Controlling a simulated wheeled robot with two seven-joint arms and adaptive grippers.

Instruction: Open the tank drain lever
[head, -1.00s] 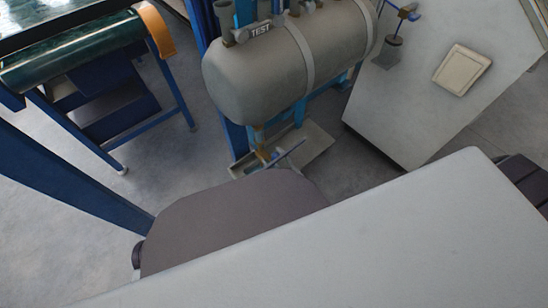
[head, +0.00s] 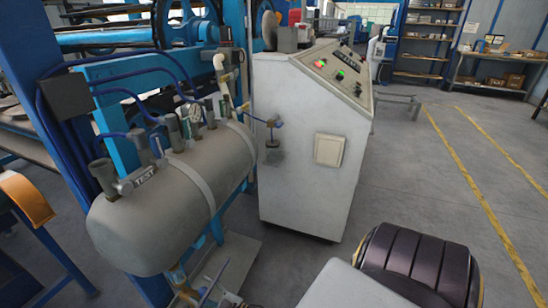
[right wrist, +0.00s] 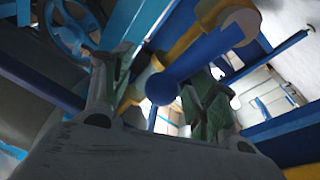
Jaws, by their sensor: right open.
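The grey tank (head: 165,205), marked TEST, lies along the left in the head view. A brass drain fitting (head: 178,274) hangs below its near end. The thin blue drain lever (head: 213,284) sticks up beside it. In the right wrist view the lever (right wrist: 205,58) is large, its rounded blue end between my fingers or just beyond them; I cannot tell whether they touch. My right gripper (right wrist: 157,88) is open around that spot. In the head view only a small part of the right gripper (head: 232,300) shows at the bottom edge. My left gripper is out of view.
A grey control cabinet (head: 300,170) with lit buttons stands right of the tank. Blue frame posts and pipes crowd the left. A tray (head: 235,258) lies below the tank. Open floor (head: 430,180) lies to the right.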

